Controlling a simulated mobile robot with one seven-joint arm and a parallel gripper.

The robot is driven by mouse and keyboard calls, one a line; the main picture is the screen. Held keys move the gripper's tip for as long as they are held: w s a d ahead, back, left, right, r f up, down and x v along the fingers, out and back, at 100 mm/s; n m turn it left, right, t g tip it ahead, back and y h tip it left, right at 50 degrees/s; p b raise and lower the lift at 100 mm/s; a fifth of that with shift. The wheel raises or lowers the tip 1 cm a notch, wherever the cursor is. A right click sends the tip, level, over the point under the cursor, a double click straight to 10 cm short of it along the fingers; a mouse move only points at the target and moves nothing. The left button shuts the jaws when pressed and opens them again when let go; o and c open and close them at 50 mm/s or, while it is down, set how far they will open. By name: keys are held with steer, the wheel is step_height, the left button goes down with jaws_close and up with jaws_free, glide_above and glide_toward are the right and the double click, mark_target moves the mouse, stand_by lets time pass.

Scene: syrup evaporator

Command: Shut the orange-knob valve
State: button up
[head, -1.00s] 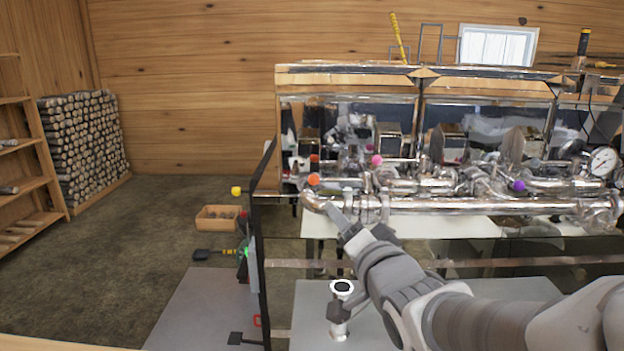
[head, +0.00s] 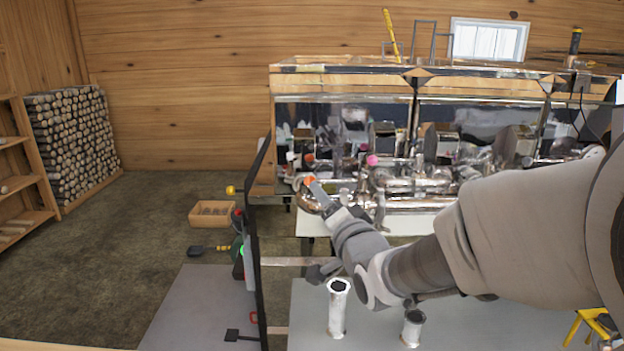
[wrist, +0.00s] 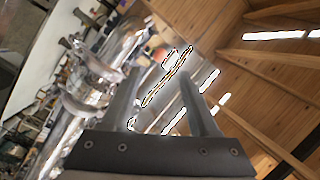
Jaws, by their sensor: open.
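The orange knob (head: 308,180) sits at the left end of the shiny metal pipework in the head view. My gripper (head: 318,189) is right by it, coming from the lower right, and its tip overlaps the knob's edge in the picture. In the wrist view my gripper (wrist: 160,85) is open, with its two fingers well apart. The orange knob (wrist: 158,55) appears beyond the fingertips, between their lines. I cannot tell whether a finger touches it. The valve body under the knob is partly hidden by my gripper.
A pink knob (head: 372,160) and a smaller red-orange knob (head: 309,158) are close by on the pipework. A dark upright post (head: 256,240) stands left of my gripper. Two metal cylinders (head: 338,308) (head: 412,328) stand below my arm.

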mark_target(310, 181)
steer(key=p+x, duration=0.1)
steer(key=x, duration=0.9)
jaws_close()
stand_by(1.3)
